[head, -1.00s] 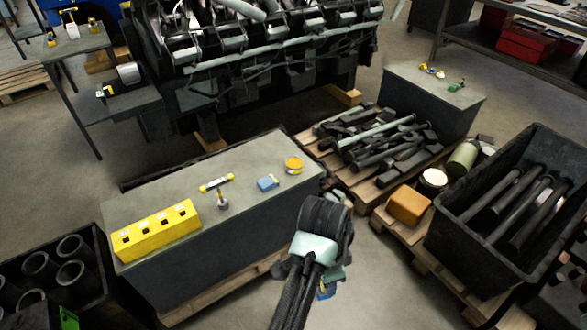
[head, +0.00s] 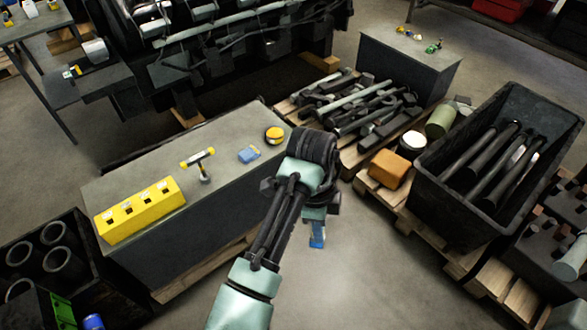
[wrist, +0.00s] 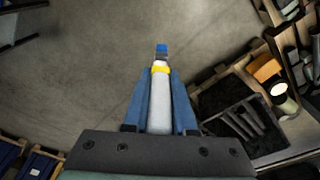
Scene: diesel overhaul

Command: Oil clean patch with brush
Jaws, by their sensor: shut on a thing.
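My gripper (wrist: 160,100) is shut on a white-handled brush (wrist: 159,112) with a yellow band and a blue tip. In the wrist view the brush points away from the palm over bare floor. In the head view my gripper (head: 316,212) hangs right of the grey bench, and the blue tip (head: 317,241) shows below it. On the bench top (head: 225,145) are a yellow-and-black round tin (head: 274,135), a blue block (head: 249,154), a yellow-ended T-shaped item (head: 199,163) and a yellow slotted block (head: 139,209). I cannot make out a clean patch.
A black crate of cylindrical parts (head: 450,180) stands at right on a pallet. An orange box (head: 389,169) and metal parts on another pallet (head: 345,155) lie behind. A dark engine (head: 235,55) is at the back. The floor (head: 370,270) right of my arm is clear.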

